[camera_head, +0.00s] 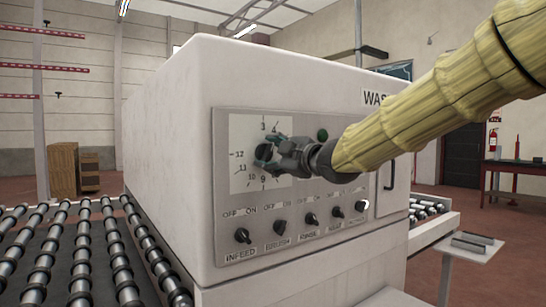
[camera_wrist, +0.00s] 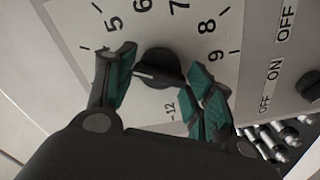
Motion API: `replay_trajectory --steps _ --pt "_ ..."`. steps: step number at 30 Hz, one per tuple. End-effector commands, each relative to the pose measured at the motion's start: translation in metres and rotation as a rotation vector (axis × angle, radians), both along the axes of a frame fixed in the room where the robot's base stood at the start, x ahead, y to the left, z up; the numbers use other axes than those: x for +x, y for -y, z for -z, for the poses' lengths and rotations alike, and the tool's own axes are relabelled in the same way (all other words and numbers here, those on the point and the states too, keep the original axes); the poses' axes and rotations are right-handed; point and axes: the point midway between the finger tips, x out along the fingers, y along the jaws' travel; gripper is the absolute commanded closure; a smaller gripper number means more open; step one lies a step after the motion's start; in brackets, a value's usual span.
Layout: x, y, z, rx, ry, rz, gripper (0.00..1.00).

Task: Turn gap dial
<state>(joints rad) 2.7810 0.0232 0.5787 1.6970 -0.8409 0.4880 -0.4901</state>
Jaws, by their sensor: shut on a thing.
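The gap dial's black knob (camera_wrist: 158,66) sits on a white numbered plate (camera_head: 241,178). In the wrist view, the numbers 5 to 9 and 12 show around it. A pale mark on the knob points left in that view, towards one finger, which hides the scale there. My gripper (camera_head: 266,153) is at the dial on the front panel, shut on the knob with one green-padded finger on each side. In the head view, my gripper hides most of the knob and the right side of the scale.
Below the dial runs a row of black switches, including the INFEED switch (camera_head: 242,236) and the BRUSH switch (camera_head: 276,228). The white machine housing (camera_head: 165,150) stands between roller conveyors (camera_head: 85,250).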

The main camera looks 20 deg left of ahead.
Motion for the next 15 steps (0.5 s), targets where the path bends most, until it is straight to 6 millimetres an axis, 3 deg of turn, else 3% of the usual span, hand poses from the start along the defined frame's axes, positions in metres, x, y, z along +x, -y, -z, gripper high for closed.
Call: replay_trajectory --steps 12,13,15 --pt "-0.0002 -0.0004 0.0023 -0.007 0.003 0.000 0.71" --pt "-0.0002 -0.0004 0.0023 -0.007 0.003 0.000 0.43" --pt "-0.0003 -0.0003 0.0021 -0.006 0.002 -0.001 0.30"
